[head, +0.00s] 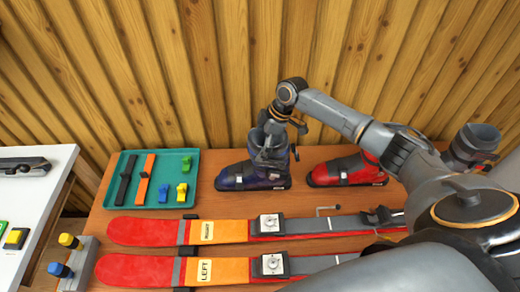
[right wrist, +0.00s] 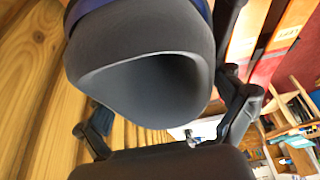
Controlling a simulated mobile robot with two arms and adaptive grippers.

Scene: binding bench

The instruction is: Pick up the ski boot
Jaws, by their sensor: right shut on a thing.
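A dark blue-purple ski boot (head: 238,177) stands upright on the wooden bench (head: 330,207) by the wall. My right gripper (head: 273,148) comes down on the boot's upper cuff from above and is shut on it. The sole appears to rest on the bench. In the right wrist view the boot's grey cuff (right wrist: 150,55) with its dark opening fills the space between the fingers. A red ski boot (head: 340,171) stands to its right, its upper part hidden by my right arm. My left gripper is not in view.
Two red-orange skis (head: 140,231) marked RIGHT and LEFT lie in front of the boots. A teal tray (head: 173,200) with straps and small clips sits left. A grey object (head: 472,146), partly hidden, is at far right. A white table (head: 55,165) stands left.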

